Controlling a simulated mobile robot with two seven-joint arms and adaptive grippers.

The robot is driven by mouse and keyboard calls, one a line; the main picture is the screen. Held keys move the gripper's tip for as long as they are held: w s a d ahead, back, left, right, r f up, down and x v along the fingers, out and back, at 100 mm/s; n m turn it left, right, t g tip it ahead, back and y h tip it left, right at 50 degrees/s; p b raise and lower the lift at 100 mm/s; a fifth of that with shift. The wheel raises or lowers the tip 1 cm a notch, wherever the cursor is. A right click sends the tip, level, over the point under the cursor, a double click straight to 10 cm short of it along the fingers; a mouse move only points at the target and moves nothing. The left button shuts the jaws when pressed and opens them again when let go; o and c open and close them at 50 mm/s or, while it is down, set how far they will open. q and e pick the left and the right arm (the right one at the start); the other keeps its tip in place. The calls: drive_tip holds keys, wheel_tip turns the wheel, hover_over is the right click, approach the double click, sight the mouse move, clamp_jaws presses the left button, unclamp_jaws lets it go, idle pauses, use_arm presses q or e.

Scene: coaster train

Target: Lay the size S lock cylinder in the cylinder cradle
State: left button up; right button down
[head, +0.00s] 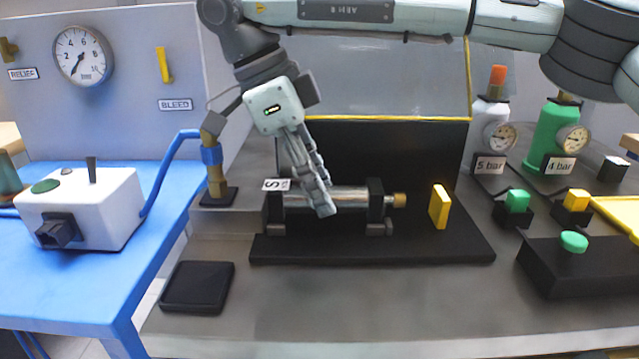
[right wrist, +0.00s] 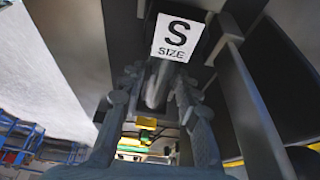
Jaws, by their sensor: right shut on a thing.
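The size S lock cylinder (head: 348,195) is a silver barrel with black end blocks, a brass tip (head: 399,200) at its right end and a white "S" tag (head: 276,184) at its left. It lies level at the cradle (head: 378,229), whose grey supports show under both ends on a black base plate. I cannot tell whether it rests fully on them. My right gripper (head: 322,204) is shut on the barrel from above. In the right wrist view, the fingers (right wrist: 160,100) flank the barrel, below the "S SIZE" tag (right wrist: 177,38). My left gripper is out of view.
A yellow upright block (head: 439,207) stands on the base plate, right of the brass tip. A dark panel (head: 400,150) rises behind. A black pad (head: 197,287) lies front left. A black box with a green button (head: 573,242) is at right. The bench front is clear.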

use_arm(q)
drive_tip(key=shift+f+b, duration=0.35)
use_arm(e)
drive_tip(key=shift+f, duration=0.55)
drive_tip(key=c, duration=1.1)
unclamp_jaws()
drive_tip(key=shift+c, duration=0.2)
drive_tip(key=shift+o, duration=0.6)
drive_tip(key=shift+f, duration=0.1)
wheel_tip(320, 180, up, 10)
drive_tip(key=shift+s+r, duration=0.1)
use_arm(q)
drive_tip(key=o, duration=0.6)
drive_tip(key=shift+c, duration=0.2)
